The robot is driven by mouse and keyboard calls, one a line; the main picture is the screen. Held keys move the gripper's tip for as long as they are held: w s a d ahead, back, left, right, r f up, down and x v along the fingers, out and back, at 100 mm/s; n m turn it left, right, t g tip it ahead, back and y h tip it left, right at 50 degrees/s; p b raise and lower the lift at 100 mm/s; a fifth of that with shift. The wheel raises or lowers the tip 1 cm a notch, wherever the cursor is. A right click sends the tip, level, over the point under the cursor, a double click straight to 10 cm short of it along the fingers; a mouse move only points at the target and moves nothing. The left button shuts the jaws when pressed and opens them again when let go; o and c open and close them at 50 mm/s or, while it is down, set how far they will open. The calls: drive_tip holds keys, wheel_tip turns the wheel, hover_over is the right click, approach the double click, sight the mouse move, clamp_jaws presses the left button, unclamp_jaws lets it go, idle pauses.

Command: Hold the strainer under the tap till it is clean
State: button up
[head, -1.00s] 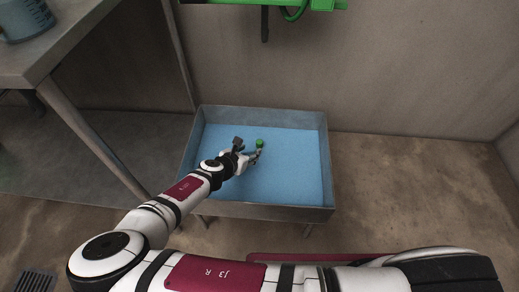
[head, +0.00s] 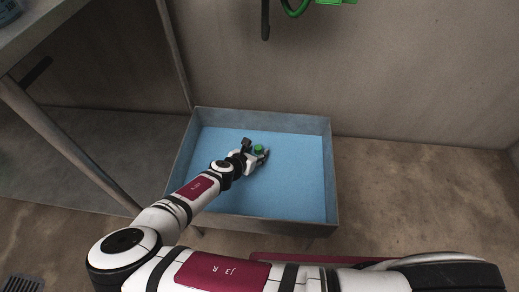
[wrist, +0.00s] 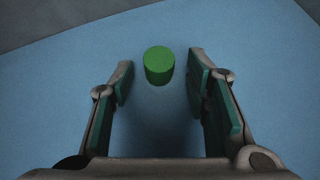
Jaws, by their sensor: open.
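A small green cylinder (head: 258,149) stands in a grey basin (head: 262,118) with a blue floor. My gripper (head: 257,151) is open low in the basin, close around the cylinder. In the wrist view the green cylinder (wrist: 159,67) shows upright between the fingertips of my gripper (wrist: 160,78), with a gap on both sides. Nothing is held. I see no strainer. A dark vertical pipe (head: 265,20) hangs at the top edge above the basin; I cannot tell if it is the tap.
A green hose (head: 294,9) hangs beside the pipe, cut off by the top edge. A grey table (head: 60,28) with a slanting leg stands at the left. A plain wall rises behind the basin. The brown floor at the right (head: 420,190) is clear.

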drive_tip(key=shift+w+d+f, duration=0.15)
drive_tip(key=shift+w+f, duration=0.2)
drive_tip(key=shift+w, duration=0.05)
clamp_jaws()
idle(0.4)
